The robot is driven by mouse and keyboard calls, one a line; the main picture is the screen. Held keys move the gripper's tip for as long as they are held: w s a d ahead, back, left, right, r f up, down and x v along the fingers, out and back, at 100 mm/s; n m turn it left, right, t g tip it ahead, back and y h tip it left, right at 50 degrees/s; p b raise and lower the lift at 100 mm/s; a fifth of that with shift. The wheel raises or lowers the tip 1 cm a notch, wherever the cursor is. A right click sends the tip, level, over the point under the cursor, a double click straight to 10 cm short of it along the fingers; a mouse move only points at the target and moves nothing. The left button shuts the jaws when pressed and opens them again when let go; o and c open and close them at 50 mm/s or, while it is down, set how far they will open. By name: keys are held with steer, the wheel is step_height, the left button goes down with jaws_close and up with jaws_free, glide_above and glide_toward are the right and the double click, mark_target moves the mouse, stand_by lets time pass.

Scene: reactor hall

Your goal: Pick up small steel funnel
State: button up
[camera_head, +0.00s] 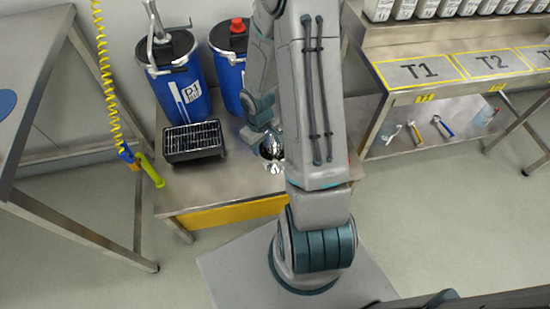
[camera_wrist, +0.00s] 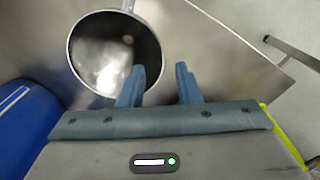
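The small steel funnel (camera_head: 271,151) shows in the head view as a shiny piece on the low steel table, partly hidden by my arm. In the wrist view the funnel (camera_wrist: 88,62) is seen from above, its round mouth at upper left. My gripper (camera_wrist: 160,67) is open, with its two fingers apart and nothing held between them. The left finger overlaps the lower right part of the funnel's rim in the picture; I cannot tell whether it touches. The right finger is clear of the funnel. In the head view the fingers are mostly hidden.
Two blue drums (camera_head: 184,92) (camera_head: 232,64) stand behind on the low table (camera_head: 212,187). A black gridded tray (camera_head: 194,141) sits left of the funnel. A yellow coiled hose (camera_head: 106,75) hangs at left. A shelf with tools (camera_head: 440,127) is at right.

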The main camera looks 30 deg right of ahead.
steer(key=b, duration=0.1)
glide_above(263, 154)
steer(key=s+a, duration=0.1)
steer(key=s, duration=0.2)
steer(key=f, duration=0.5)
steer(key=shift+a+f, duration=0.1)
steer(key=shift+a, duration=0.1)
steer(key=shift+c, duration=0.3)
jaws_close()
stand_by(0.3)
